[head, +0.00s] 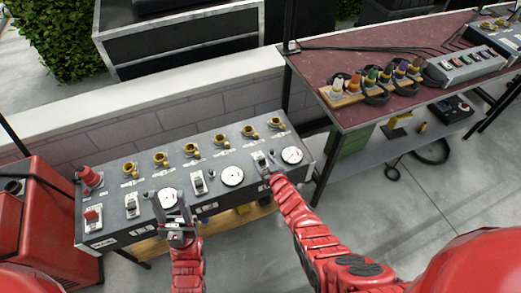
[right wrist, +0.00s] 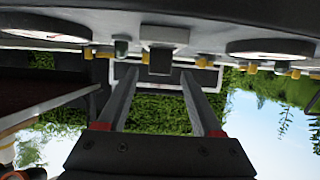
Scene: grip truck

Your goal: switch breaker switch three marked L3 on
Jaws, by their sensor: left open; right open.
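The dark panel box (head: 120,172) carries a row of breaker switches, with white dial gauges between them. The rightmost breaker switch (head: 259,158), the likely L3, stands between two dials; its label is too small to read. My right gripper (head: 267,173) is at this switch and partly covers it. In the right wrist view the switch (right wrist: 165,36) has its dark lever (right wrist: 160,62) between the open fingertips (right wrist: 158,76); contact cannot be told. The lever's position is unclear. My left gripper (head: 180,226) is open and empty at the panel's front, below a dial (head: 168,198).
Yellow connectors (head: 191,150) line the panel's back edge. A red knob (head: 89,178) stands at its left end. A red machine (head: 50,225) is at the left. A workbench (head: 400,70) with coloured plugs (head: 372,77) stands at the right. The floor in front is open.

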